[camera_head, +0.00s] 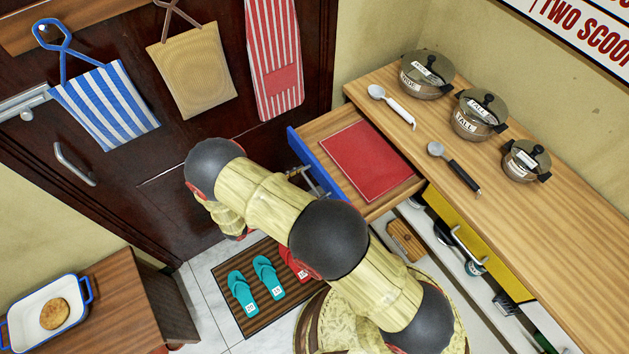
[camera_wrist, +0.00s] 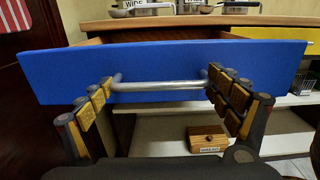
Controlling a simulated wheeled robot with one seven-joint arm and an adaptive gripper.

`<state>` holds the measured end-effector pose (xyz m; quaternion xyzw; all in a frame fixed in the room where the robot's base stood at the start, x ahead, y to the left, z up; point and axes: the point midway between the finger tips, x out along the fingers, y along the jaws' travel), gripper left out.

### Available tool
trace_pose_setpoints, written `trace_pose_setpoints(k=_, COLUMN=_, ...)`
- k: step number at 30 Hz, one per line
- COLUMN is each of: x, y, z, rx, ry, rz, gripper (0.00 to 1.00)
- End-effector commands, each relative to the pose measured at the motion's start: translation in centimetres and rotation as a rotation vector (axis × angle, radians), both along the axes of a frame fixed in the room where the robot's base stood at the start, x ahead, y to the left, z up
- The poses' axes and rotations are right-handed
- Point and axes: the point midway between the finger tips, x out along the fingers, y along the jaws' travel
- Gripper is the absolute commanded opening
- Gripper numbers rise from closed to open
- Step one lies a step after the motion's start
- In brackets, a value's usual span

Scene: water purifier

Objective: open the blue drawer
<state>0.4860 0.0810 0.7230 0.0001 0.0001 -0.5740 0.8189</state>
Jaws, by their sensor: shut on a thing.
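The blue drawer's front panel (camera_head: 302,147) stands out from the wooden counter, so the drawer is open. A flat red item (camera_head: 366,160) lies inside it. In the wrist view the blue front (camera_wrist: 160,65) fills the middle, with a horizontal metal handle (camera_wrist: 160,86) on it. My gripper (camera_wrist: 163,92) is shut on the handle, with one finger pad at each end of the bar. In the head view my gripper (camera_head: 312,182) is partly hidden behind my own arm at the drawer's front.
Several lidded pots (camera_head: 428,75) and two ladles (camera_head: 392,105) lie on the counter. A yellow drawer (camera_head: 462,245) sits to the right, closed. A small wooden box (camera_head: 405,240) rests on the shelf below. Slippers lie on a mat (camera_head: 262,325) on the floor.

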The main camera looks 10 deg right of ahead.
Motion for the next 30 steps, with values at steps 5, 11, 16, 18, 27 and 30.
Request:
trace_pose_setpoints(k=5, x=-0.1, y=-0.1, z=0.0, rx=-0.005, ry=0.005, rz=-0.001, gripper=0.45)
trace_pose_setpoints(k=11, x=-0.1, y=-0.1, z=0.0, rx=-0.005, ry=0.004, rz=-0.001, gripper=0.96)
trace_pose_setpoints(k=16, x=0.0, y=-0.1, z=0.0, rx=-0.002, ry=0.002, rz=0.000, gripper=1.00)
trace_pose_setpoints(k=18, x=0.0, y=-0.1, z=0.0, rx=-0.002, ry=0.002, rz=0.000, gripper=1.00)
trace_pose_setpoints(k=27, x=-0.3, y=0.9, z=0.0, rx=-0.001, ry=0.001, rz=0.002, gripper=1.00)
trace_pose_setpoints(k=30, x=-0.8, y=2.3, z=0.0, rx=0.000, ry=0.000, rz=0.003, gripper=1.00)
